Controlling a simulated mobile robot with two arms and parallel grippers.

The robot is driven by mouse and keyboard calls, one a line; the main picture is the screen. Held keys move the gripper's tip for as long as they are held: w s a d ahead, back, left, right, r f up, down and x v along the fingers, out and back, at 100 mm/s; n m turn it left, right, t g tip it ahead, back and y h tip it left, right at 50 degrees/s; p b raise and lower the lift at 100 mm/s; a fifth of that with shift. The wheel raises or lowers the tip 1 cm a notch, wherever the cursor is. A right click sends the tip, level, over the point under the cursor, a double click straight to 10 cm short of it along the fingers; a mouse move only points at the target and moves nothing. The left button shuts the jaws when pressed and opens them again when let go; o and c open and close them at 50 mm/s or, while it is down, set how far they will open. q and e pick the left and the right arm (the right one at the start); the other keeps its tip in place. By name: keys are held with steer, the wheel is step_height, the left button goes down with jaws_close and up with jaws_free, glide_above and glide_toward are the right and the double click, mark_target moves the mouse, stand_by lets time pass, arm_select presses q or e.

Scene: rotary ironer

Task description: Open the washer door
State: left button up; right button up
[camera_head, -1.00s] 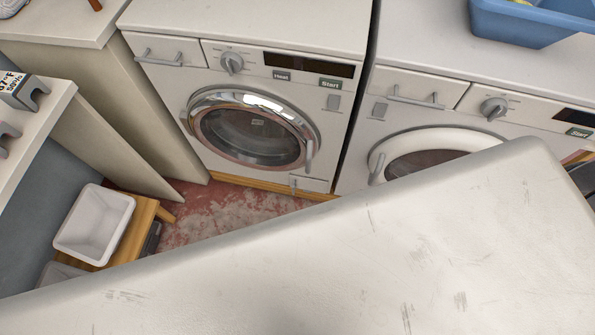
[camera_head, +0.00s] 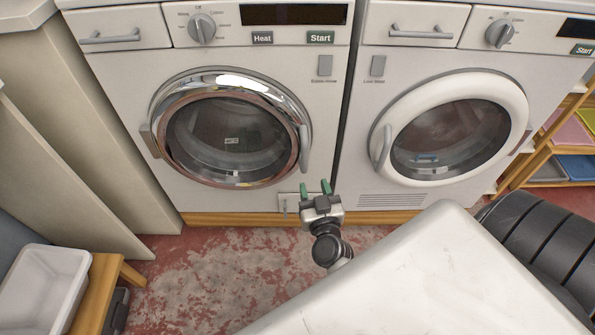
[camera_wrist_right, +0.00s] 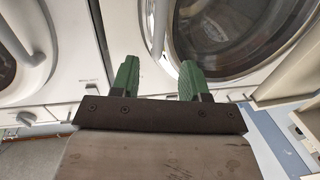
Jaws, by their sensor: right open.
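Two front-loading machines stand side by side, both doors shut; I cannot tell for sure which is the washer. The left machine has a chrome-ringed round door (camera_head: 232,128) with a grey handle (camera_head: 304,148) on its right side. The right machine has a white-ringed door (camera_head: 452,127) with a handle (camera_head: 384,148) on its left side. My right gripper (camera_head: 316,188), with green fingers, is open and empty, just below and right of the chrome door's handle. In the right wrist view the open fingers (camera_wrist_right: 158,70) point toward that handle (camera_wrist_right: 160,28), apparently without touching. My left gripper is out of view.
A small flap (camera_head: 288,203) sits low on the left machine, near the gripper. A white bin (camera_head: 42,285) and wooden stool (camera_head: 98,285) stand at lower left. Shelves (camera_head: 560,150) stand at right. The red, worn floor (camera_head: 205,275) before the left machine is clear.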

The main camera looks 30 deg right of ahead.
mark_target(305, 158)
steer(key=b+x, duration=0.1)
steer(key=x, duration=1)
steer(key=shift+s, duration=0.1)
steer(key=shift+c, duration=0.2)
jaws_close()
